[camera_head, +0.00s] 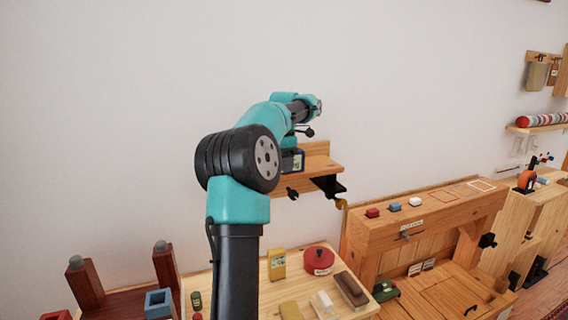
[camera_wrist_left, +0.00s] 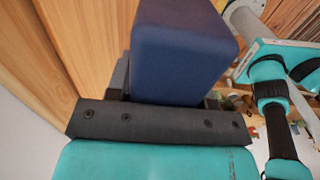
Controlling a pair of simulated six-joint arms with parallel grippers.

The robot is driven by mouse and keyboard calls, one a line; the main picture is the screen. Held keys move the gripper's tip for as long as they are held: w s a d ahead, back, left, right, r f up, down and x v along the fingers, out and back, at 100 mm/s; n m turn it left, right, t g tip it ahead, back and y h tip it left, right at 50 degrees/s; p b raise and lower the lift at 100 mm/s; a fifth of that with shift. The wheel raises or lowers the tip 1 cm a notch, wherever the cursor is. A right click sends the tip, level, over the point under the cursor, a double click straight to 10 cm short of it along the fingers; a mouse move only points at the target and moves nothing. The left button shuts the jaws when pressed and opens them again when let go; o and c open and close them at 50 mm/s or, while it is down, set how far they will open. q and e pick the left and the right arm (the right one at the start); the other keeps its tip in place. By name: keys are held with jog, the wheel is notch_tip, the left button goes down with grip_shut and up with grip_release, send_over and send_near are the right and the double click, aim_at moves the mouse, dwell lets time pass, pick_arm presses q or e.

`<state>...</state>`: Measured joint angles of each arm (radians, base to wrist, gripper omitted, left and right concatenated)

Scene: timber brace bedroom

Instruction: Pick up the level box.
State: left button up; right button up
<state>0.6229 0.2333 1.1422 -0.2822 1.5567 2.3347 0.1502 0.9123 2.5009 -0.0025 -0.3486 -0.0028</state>
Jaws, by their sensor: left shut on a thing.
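The level box (camera_wrist_left: 185,50) looks like a dark blue block with rounded edges, large in the left wrist view. My left gripper (camera_wrist_left: 165,105) is shut on it there, and its fingers are mostly hidden by the box and the gripper body. In the head view a dark box (camera_head: 292,161) shows at the wooden wall shelf (camera_head: 322,164), partly hidden by my left arm; the fingertips are hidden there. I cannot tell whether the box touches the shelf. My right gripper is not seen.
Below, a wooden bench holds a yellow box (camera_head: 277,265), a red round case (camera_head: 318,260) and a brown block (camera_head: 351,288). To the right, a wooden cabinet (camera_head: 430,225) carries small coloured blocks. Black hooks (camera_head: 328,186) hang under the shelf. The wall above is clear.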

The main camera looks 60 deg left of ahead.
pick_arm(q)
jog(key=shift+r, duration=0.15)
jog(key=shift+r, duration=1.65)
jog(key=s+d+r, duration=0.1)
jog(key=s+d, duration=0.6)
jog(key=d, duration=0.7)
jog(key=shift+s+r, duration=0.2)
jog(key=shift+d, duration=0.1)
